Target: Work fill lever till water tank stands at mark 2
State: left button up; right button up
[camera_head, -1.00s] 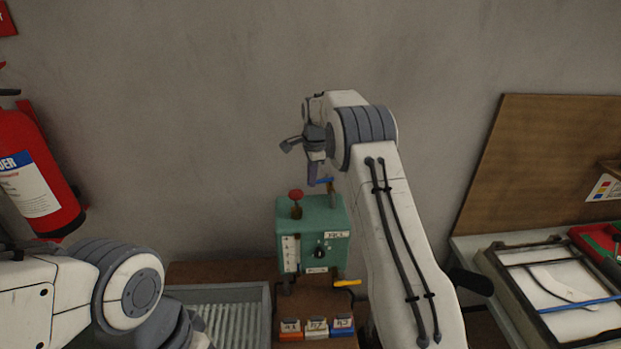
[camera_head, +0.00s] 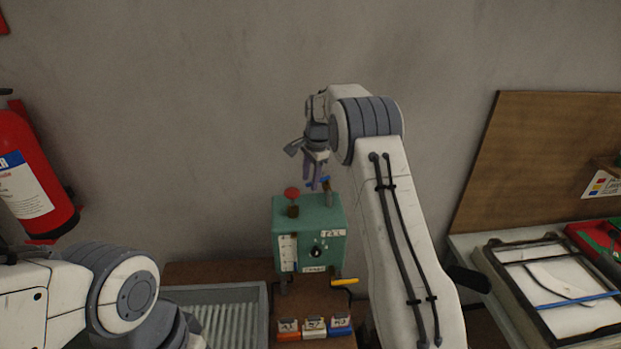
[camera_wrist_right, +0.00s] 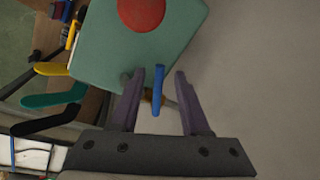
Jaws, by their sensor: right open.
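A green tank box (camera_head: 330,212) stands on the bench, with a white gauge strip (camera_head: 287,252) on its front; its level is too small to read. A blue-handled lever (camera_head: 325,184) sits at the top right, a red knob (camera_head: 292,193) at the top left, and a yellow lever (camera_head: 345,282) low at the right. My right gripper (camera_head: 316,187) is open at the blue handle. In the right wrist view, the blue handle (camera_wrist_right: 158,92) lies between the open fingers (camera_wrist_right: 169,74), nearer the left finger. My left arm shows at lower left; its gripper is out of view.
A grey ribbed tray (camera_head: 262,300) lies left of several small labelled blocks (camera_head: 314,334) before the box. A frame with a blue bar (camera_head: 578,300) and a brown board (camera_head: 535,160) are at right. A red extinguisher (camera_head: 32,185) hangs at left.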

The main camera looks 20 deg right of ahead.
jog(key=shift+r, duration=0.35)
notch_tip(320, 180, up, 10)
jog(key=s+b, duration=0.2)
jog(key=shift+d+f+b, duration=0.2)
jog(key=shift+b, duration=0.2)
dwell(6.6)
